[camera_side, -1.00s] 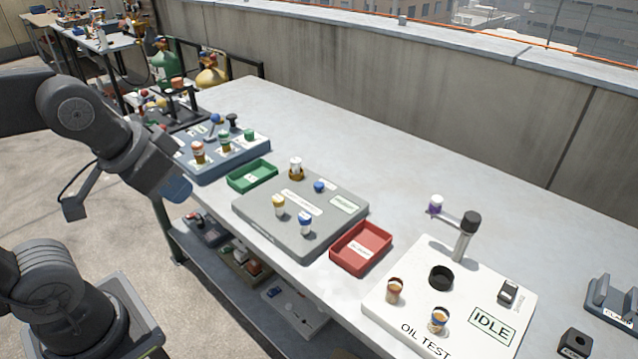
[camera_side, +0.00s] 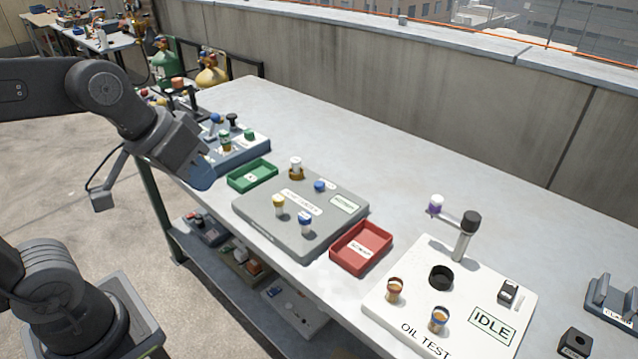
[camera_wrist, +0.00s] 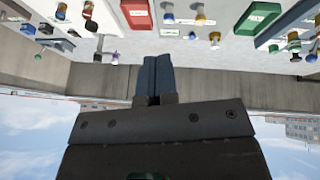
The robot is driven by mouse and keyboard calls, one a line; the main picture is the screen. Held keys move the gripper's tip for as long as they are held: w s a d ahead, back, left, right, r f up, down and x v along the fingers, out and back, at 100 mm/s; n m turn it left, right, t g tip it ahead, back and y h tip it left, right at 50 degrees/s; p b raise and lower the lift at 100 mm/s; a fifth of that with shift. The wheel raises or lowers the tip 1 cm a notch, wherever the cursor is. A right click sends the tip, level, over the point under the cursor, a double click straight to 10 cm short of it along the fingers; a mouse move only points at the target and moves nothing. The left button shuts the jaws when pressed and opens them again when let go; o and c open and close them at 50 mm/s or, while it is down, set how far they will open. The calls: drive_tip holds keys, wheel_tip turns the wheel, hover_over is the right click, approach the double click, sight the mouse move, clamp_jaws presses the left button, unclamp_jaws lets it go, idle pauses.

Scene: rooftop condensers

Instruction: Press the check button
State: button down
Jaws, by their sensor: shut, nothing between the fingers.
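My gripper (camera_side: 203,177) hangs at the bench's left front edge, in front of the blue panel (camera_side: 243,155) and left of the green tray. Its blue fingers also show shut and empty in the wrist view (camera_wrist: 153,78). No label reading "check" is legible. The grey panel (camera_side: 262,225) in mid-bench has a low blue round knob or button (camera_side: 319,186), a small display (camera_side: 344,204) and several capped vials. The white OIL TEST panel (camera_side: 465,275) at right has a display reading IDLE (camera_side: 491,325), a black round opening (camera_side: 441,278) and a small black switch-like part (camera_side: 508,292). My gripper touches none of these.
The green tray (camera_side: 268,178) and red tray (camera_side: 384,247) flank the grey panel. A black-capped post with a side arm (camera_side: 465,235) rises from the white panel. A concrete wall (camera_side: 400,100) runs behind the bench. The bench's back strip is clear.

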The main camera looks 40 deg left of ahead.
drive_tip(key=w+d+r+n+h, duration=0.15)
drive_tip(key=w+n, duration=0.25)
drive_tip(key=w, duration=0.5)
drive_tip(key=n+t+h, duration=0.1)
drive_tip(key=n+t, duration=0.2)
drive_tip(key=n, duration=1.4)
hover_over(319, 184)
wheel_tip(319, 184, down, 13)
drive_tip(key=shift+r, duration=0.1)
drive_tip(key=shift+d+f, duration=0.1)
drive_tip(key=shift+f, duration=4.3)
drive_tip(key=shift+s+f, duration=0.1)
drive_tip(key=shift+f, duration=0.3)
